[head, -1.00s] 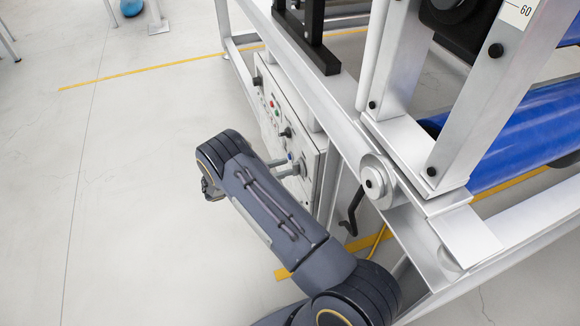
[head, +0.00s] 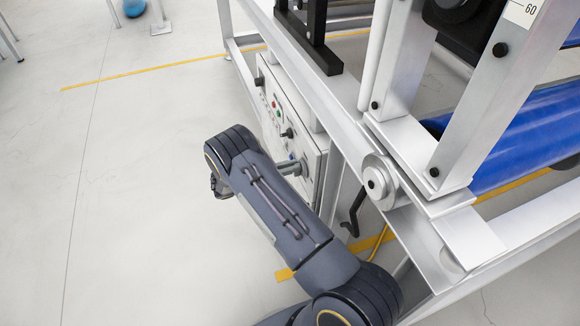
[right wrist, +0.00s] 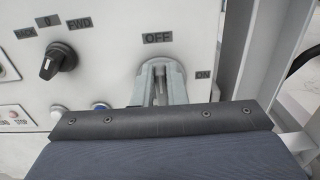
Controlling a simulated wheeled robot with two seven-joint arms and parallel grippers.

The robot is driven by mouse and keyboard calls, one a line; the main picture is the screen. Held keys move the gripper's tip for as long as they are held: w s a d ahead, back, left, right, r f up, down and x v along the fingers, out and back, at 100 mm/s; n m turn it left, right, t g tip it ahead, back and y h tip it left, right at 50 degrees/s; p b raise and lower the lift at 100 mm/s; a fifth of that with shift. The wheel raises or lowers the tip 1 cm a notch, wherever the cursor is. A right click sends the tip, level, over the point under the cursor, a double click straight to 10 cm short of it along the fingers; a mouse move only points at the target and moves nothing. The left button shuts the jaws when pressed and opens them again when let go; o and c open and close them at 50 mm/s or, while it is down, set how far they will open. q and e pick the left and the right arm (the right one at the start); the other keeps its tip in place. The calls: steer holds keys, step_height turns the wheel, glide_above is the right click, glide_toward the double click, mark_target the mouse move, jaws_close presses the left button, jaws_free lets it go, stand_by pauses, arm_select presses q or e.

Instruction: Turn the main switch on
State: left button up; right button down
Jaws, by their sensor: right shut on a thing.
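The control panel (head: 267,98) is a light grey box on the side of the machine frame, and it also shows in the right wrist view (right wrist: 105,75). My right gripper (head: 296,168) is at the panel's near end. In the right wrist view its fingers (right wrist: 162,78) are shut on the main switch, just below the OFF label (right wrist: 157,37). The ON label (right wrist: 203,75) is to the right of the fingers. The switch handle is mostly hidden by the fingers, so its exact angle cannot be told. My left gripper is out of view.
A black selector knob (right wrist: 58,61) under 0 and FWD labels is left of the fingers. A blue button (right wrist: 101,106) is close by, partly behind my wrist. The metal frame (head: 345,125) and a black crank handle (head: 354,212) stand right of the panel. Open floor lies left.

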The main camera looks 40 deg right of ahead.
mark_target(303, 175)
steer(key=m+b, duration=0.1)
steer(key=m, duration=0.2)
steer(key=s+m+b, duration=0.1)
steer(key=m, duration=0.2)
steer(key=f+m+b, duration=0.1)
steer(key=m+b, duration=0.1)
steer(key=m, duration=0.1)
steer(key=shift+s+a, duration=0.35)
steer(key=m, duration=0.1)
steer(key=m+b, duration=0.1)
steer(key=m, duration=0.1)
steer(key=f+m+b, duration=0.1)
steer(key=shift+s+a+m, duration=0.1)
steer(key=shift+s+m, duration=0.15)
steer(key=shift+m, duration=0.15)
steer(key=shift+s+f+m+b, duration=0.15)
steer(key=shift+m+b, duration=0.4)
steer(key=shift+m, duration=0.45)
steer(key=shift+w+f+m+b, duration=0.1)
steer(key=shift+m+b, duration=0.4)
steer(key=shift+m, duration=0.5)
steer(key=c, duration=1.5)
jaws_free()
steer(key=shift+o, duration=0.2)
steer(key=shift+a, duration=0.1)
